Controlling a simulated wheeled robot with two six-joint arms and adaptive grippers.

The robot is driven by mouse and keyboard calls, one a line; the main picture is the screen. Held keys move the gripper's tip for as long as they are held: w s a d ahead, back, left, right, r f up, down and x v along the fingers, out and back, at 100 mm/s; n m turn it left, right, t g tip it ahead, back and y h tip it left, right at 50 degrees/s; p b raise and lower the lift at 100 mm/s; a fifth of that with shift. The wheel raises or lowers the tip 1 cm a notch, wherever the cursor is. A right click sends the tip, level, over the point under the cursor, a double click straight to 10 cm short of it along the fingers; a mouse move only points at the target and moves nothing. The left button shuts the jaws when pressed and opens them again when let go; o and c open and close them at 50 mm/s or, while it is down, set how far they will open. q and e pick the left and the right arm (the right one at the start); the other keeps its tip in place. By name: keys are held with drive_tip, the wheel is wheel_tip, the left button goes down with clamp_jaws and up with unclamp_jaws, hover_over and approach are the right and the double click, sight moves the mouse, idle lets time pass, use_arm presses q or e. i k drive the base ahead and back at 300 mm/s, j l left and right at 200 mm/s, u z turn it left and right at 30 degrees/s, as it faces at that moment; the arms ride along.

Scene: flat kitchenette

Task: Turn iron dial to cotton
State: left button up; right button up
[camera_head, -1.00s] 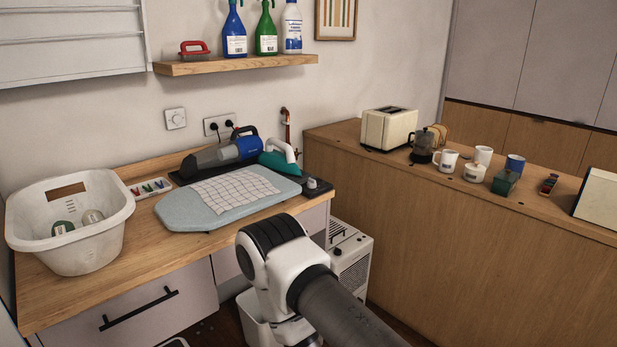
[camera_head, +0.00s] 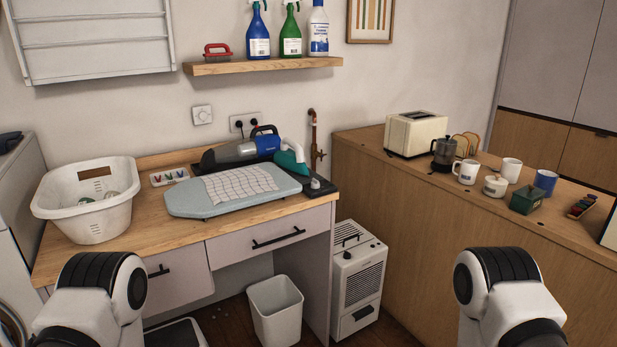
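A teal iron (camera_head: 291,162) with a pale handle appears to stand at the back right of the counter, behind the light-blue ironing board (camera_head: 185,203). A blue and grey handheld appliance (camera_head: 240,152) lies to its left and partly overlaps it in view. The iron's dial and its markings are too small to make out. Parts of both my arms show at the bottom left and bottom right. Neither gripper shows; both are below or outside the picture, well away from the iron.
A white laundry basket (camera_head: 97,224) stands on the counter (camera_head: 130,235) at left. A checked cloth (camera_head: 240,184) lies on the board. A white bin (camera_head: 275,311) and a dehumidifier (camera_head: 357,285) stand on the floor. The right-hand worktop holds a toaster (camera_head: 414,136) and mugs.

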sight(315, 184)
drive_tip(key=i+l, duration=0.15)
drive_tip(key=i, duration=0.2)
drive_tip(key=i+l, duration=0.2)
drive_tip(key=i, duration=0.15)
drive_tip(key=i+l+z, duration=0.1)
drive_tip(key=i, duration=0.25)
